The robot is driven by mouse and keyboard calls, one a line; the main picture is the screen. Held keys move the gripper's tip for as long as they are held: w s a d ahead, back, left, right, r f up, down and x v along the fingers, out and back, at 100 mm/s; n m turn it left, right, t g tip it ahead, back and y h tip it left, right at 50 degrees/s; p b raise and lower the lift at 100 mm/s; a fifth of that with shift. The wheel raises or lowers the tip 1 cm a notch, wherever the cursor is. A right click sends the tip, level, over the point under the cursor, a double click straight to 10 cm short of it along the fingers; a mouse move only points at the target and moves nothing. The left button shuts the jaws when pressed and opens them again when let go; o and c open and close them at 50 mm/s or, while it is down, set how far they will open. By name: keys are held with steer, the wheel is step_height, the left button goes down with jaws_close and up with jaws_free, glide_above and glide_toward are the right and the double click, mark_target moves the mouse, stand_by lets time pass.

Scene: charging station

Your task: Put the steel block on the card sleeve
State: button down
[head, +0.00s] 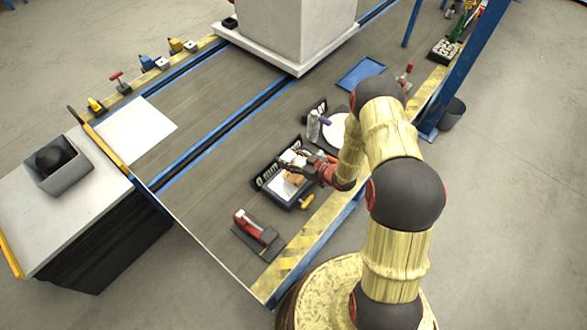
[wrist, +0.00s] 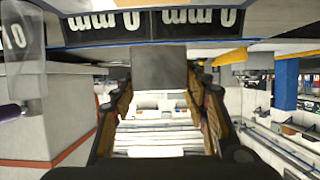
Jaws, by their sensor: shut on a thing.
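My gripper (head: 305,164) is over the back right part of a dark tray (head: 274,196) in the head view. In the wrist view its two fingers (wrist: 160,80) are closed on a plain dark grey block, the steel block (wrist: 160,66). In the head view the block is too small to make out clearly at the fingertips. A tan, card-like piece (head: 293,178) lies in the tray just below the gripper; it may be the card sleeve, but I cannot tell for sure. I cannot tell whether the block touches anything below.
A black panel with white lettering (head: 265,176) stands along the tray. A clear bottle (head: 313,126) and a white plate (head: 337,131) are behind the gripper. A red tool on a dark plate (head: 257,236) is nearer. A yellow-handled item (head: 307,202) lies beside the tray.

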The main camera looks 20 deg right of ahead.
steer(key=shift+s+d+f, duration=0.3)
steer(key=shift+d+f, duration=0.05)
steer(key=shift+f, duration=0.2)
steer(key=shift+s+d+f, duration=0.3)
steer(key=shift+f, duration=0.2)
step_height(320, 180, down, 3)
steer(key=shift+s+d+f+b, duration=0.1)
steer(key=shift+f+b, duration=0.05)
steer(key=shift+b, duration=0.9)
steer(key=c, duration=1)
jaws_free()
steer(key=shift+f, duration=0.1)
